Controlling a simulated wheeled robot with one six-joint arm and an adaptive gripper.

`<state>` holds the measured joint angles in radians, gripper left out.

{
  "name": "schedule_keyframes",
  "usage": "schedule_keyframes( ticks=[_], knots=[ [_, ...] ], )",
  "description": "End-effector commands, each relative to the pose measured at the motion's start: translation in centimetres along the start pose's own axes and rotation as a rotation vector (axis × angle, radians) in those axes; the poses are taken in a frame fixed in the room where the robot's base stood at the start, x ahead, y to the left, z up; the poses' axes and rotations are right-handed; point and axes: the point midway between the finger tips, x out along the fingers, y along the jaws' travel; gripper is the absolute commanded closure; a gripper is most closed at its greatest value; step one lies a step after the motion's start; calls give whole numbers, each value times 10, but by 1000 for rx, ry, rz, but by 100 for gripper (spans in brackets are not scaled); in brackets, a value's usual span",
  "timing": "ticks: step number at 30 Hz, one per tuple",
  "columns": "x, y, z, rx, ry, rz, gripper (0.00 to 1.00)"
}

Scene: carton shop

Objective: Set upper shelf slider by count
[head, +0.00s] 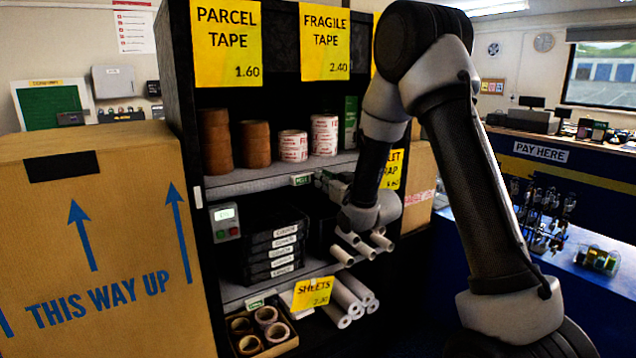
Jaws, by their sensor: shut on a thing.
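The upper shelf (245,183) holds several stacks of tape: brown parcel tape rolls (216,142) on the left and white-and-red fragile tape rolls (324,135) to the right. A small green-lit tag (301,180) sits on its front edge. My gripper (324,180) is at this edge, just right of the tag. It is shut on a small part there, apparently the upper shelf slider, which the fingers mostly hide. My wrist and forearm cover the right part of the shelf.
A large carton (95,240) stands close on the left. Below are black trays (275,250), white paper rolls (350,298) and a box of tape rolls (262,330). A grey box with a lit display (225,222) hangs at left. A pay counter (560,165) is at right.

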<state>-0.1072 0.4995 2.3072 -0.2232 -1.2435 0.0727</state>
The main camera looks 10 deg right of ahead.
Motion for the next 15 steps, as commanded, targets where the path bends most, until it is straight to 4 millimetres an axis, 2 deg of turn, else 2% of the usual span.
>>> schedule_keyframes(
  ticks=[7,8,11,15],
  knots=[
    [0,3,0,1,0,7,100],
    [0,4,0,1,0,7,78],
    [0,3,0,0,0,7,60],
    [0,3,0,0,0,6,60]
  ],
)
